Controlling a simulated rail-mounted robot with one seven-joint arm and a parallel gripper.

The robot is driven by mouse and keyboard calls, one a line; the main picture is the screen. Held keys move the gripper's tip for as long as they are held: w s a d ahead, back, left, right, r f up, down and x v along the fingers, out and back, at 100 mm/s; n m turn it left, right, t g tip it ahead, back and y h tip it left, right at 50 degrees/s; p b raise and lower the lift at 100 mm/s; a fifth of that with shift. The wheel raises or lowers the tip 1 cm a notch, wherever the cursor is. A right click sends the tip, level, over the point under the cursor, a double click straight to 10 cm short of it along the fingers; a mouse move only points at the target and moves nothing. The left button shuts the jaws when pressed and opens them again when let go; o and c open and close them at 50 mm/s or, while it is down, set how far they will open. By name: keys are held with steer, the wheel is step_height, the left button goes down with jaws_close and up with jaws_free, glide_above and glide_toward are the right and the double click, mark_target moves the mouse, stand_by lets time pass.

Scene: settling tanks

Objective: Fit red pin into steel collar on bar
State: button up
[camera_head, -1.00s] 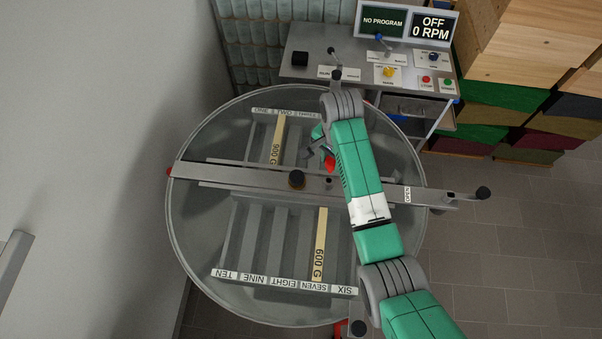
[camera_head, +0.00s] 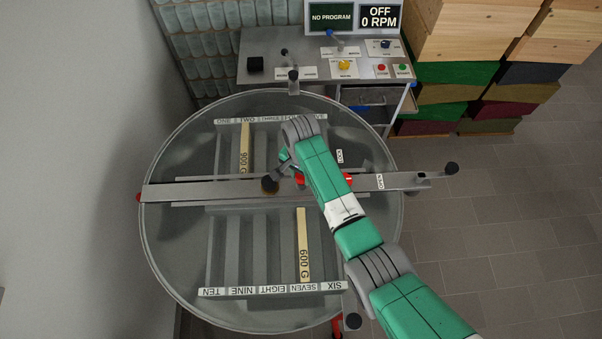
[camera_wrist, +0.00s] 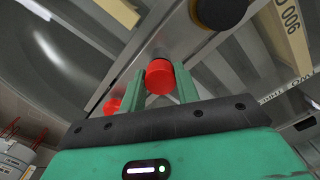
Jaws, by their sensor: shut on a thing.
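The red pin (camera_wrist: 160,77) is between the two fingers of my gripper (camera_wrist: 160,90), which is shut on it. In the head view a red part (camera_head: 299,180) shows left of my arm, over the steel bar (camera_head: 210,190). A second red part (camera_wrist: 112,105) shows beyond the left finger in the wrist view; what it belongs to is unclear. The bar crosses the round tank and passes close behind the pin in the wrist view. I cannot make out the steel collar, and the pin's lower end is hidden, so I cannot tell whether it is seated.
A black knob (camera_head: 270,185) stands on the bar, left of my gripper. Below lie slotted racks with pale bars (camera_head: 304,245). A control bench (camera_head: 290,72) stands behind the tank (camera_head: 165,285), with stacked crates (camera_head: 470,80) to its right.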

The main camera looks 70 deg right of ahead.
mark_target(301, 176)
steer(key=shift+f, duration=0.25)
steer(key=o, duration=1)
steer(key=shift+r, duration=0.1)
steer(key=shift+o, duration=0.2)
step_height(301, 176, up, 12)
steer(key=shift+r, duration=0.25)
